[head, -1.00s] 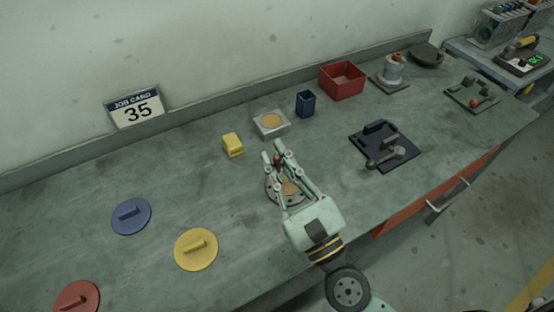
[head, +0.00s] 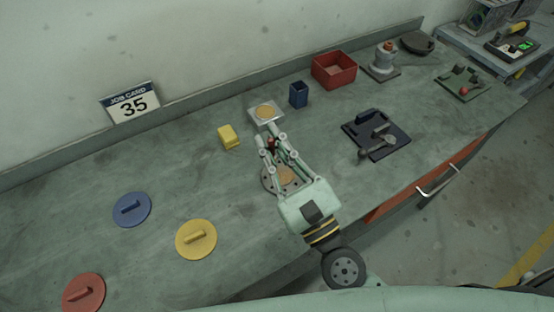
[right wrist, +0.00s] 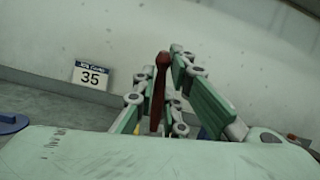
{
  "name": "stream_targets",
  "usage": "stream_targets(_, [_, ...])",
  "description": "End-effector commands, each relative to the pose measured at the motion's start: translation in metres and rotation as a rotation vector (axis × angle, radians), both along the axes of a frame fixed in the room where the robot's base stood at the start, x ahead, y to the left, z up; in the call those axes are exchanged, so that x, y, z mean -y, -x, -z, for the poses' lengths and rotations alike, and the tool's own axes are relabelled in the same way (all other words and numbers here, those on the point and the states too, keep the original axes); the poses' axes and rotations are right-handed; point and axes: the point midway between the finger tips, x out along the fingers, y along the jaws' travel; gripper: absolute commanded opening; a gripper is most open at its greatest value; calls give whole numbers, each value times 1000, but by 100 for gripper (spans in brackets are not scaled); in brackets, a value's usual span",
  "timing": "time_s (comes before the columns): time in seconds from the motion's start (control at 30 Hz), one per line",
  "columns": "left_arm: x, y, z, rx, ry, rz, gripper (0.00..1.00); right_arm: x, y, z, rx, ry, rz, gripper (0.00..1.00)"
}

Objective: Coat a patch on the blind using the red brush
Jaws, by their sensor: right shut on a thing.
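The red brush (head: 273,143) is in my right gripper (head: 268,136), held between its two fingers. The right wrist view shows the brush's red handle (right wrist: 158,88) standing nearly upright between the fingers (right wrist: 155,76). The blind appears to be the grey round disc with holes (head: 269,187), lying on the bench under the gripper. A tan area (head: 288,176) shows on it, partly hidden by the fingers. The brush's bristle end is hidden, so I cannot tell whether it touches anything. A square tray with tan content (head: 252,116) lies just beyond. My left gripper is not in view.
A yellow block (head: 229,136), a dark blue cup (head: 299,95) and a red bin (head: 334,82) stand behind. A dark plate with a tool (head: 392,149) lies to the right. Blue (head: 132,222), yellow (head: 207,251) and red (head: 84,292) handled discs lie left.

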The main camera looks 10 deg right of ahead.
Motion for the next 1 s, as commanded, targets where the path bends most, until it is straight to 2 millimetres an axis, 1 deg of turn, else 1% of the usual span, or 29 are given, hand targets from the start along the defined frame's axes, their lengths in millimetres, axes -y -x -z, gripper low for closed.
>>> stream_targets(0.17, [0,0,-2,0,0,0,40,3,-4,-3,4,0,1,0])
stream_targets(0.27, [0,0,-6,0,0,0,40,15,-16,-12,9,1,2,0])
stream_targets(0.4, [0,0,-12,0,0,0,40,36,-37,-24,9,1,2,0])
stream_targets(0.5, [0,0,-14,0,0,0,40,48,-47,-29,4,1,2,0])
stream_targets(0.57, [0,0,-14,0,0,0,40,52,-50,-29,0,1,0,0])
stream_targets(0.67, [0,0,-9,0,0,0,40,55,-52,-25,-2,1,0,0])
stream_targets(0.77, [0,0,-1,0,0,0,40,55,-52,-16,-2,1,0,0])
stream_targets(1.0, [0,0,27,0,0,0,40,55,-52,11,-2,1,0,0])
